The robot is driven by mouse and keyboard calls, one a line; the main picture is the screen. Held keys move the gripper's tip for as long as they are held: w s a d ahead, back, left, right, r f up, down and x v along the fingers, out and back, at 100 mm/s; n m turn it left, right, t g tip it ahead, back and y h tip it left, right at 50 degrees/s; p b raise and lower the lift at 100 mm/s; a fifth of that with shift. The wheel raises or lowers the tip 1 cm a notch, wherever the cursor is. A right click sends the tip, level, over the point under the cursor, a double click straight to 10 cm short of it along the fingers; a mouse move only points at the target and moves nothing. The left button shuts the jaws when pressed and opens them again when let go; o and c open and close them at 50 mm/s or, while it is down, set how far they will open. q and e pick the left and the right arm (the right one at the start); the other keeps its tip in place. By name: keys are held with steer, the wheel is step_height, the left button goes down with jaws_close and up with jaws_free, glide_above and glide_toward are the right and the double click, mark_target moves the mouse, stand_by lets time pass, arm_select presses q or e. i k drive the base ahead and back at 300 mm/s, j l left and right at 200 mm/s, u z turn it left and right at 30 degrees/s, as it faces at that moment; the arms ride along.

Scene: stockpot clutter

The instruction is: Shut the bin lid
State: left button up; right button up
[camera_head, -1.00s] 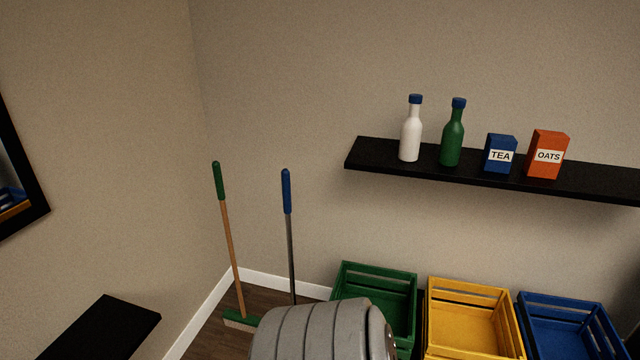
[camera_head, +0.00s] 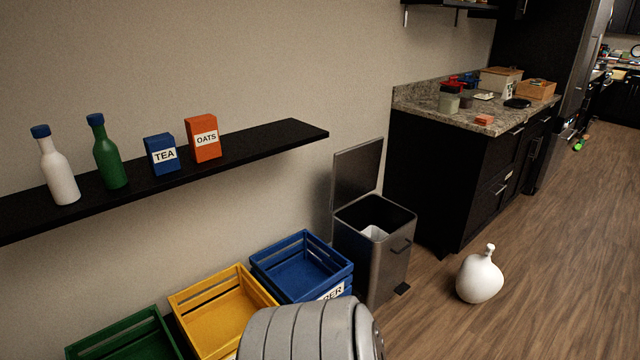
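A grey metal bin (camera_head: 372,262) stands on the floor against the wall, right of the crates. Its lid (camera_head: 357,178) is up, standing nearly upright at the back against the wall side. A white liner or paper shows inside the bin's opening. A handle sits on its front and a dark pedal at its foot. A grey ribbed part of my own body fills the bottom middle. Neither of my grippers is in view.
Blue (camera_head: 302,268), yellow (camera_head: 222,305) and green (camera_head: 125,338) crates stand left of the bin. A black shelf (camera_head: 265,143) holds bottles and boxes. A dark counter (camera_head: 455,165) is right of the bin.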

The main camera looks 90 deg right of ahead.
mark_target(356, 168)
steer(key=z, duration=3.35)
steer(key=i+l, duration=0.15)
steer(key=i, duration=0.2)
